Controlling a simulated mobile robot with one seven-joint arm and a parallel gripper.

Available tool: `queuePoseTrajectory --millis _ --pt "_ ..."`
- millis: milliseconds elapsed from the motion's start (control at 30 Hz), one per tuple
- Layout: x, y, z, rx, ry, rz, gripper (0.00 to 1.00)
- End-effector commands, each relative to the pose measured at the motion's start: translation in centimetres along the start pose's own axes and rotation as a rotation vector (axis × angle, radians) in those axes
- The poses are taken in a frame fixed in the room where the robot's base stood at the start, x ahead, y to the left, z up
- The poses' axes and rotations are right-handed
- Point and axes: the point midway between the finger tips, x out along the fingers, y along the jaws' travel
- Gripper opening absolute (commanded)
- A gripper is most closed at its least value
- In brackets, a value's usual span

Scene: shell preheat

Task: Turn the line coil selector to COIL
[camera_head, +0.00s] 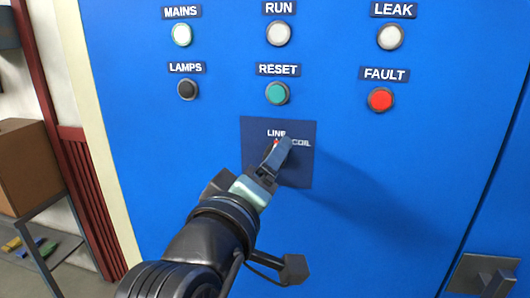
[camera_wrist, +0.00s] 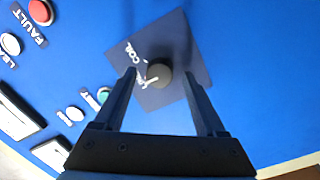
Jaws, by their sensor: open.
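The selector's dark blue plate (camera_head: 299,178) is on the blue panel, with the words LINE and COIL partly showing in the head view. In the wrist view the plate (camera_wrist: 187,31) appears turned, with the round dark selector knob (camera_wrist: 159,75) on it and a light pointer mark at its edge. Which label the pointer lines up with, I cannot tell. My gripper (camera_head: 283,147) is in front of the plate and covers most of the knob in the head view. In the wrist view my gripper (camera_wrist: 164,78) is open, one finger on each side of the knob, with visible gaps.
Above the plate are the green RESET button (camera_head: 277,93), the black LAMPS button (camera_head: 187,89) and the red FAULT button (camera_head: 380,99). MAINS, RUN and LEAK lamps are higher. A grey handle (camera_head: 490,277) is at the lower right. The panel right of the plate is clear.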

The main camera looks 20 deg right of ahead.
Motion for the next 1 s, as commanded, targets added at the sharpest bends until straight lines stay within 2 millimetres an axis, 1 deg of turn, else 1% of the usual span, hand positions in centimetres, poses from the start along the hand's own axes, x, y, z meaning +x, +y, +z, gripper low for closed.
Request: queuePoseTrajectory --millis 100,333,367,400,467,500,567,600,733,767,1000 --pt "0.47 0.05 0.05 0.0 -0.001 0.0 0.73" --pt "0.5 0.0 0.05 0.001 0.0 0.001 0.73" --pt "0.49 0.0 0.05 0.001 0.0 0.001 0.69" --pt "0.49 0.0 0.04 0.001 0.0 0.001 0.62" --pt "0.48 0.0 0.04 0.001 0.0 0.001 0.52" --pt "0.47 0.0 0.03 0.001 0.0 0.001 0.44" --pt "0.47 0.0 0.03 0.001 0.0 0.0 0.34" --pt "0.46 0.0 0.03 0.001 0.0 0.001 0.26" --pt "0.46 0.01 0.02 0.001 0.0 0.001 0.03" --pt "0.46 0.01 0.02 0.001 0.0 0.001 0.0" --pt "0.45 -0.01 0.02 0.01 0.0 0.0 0.0"
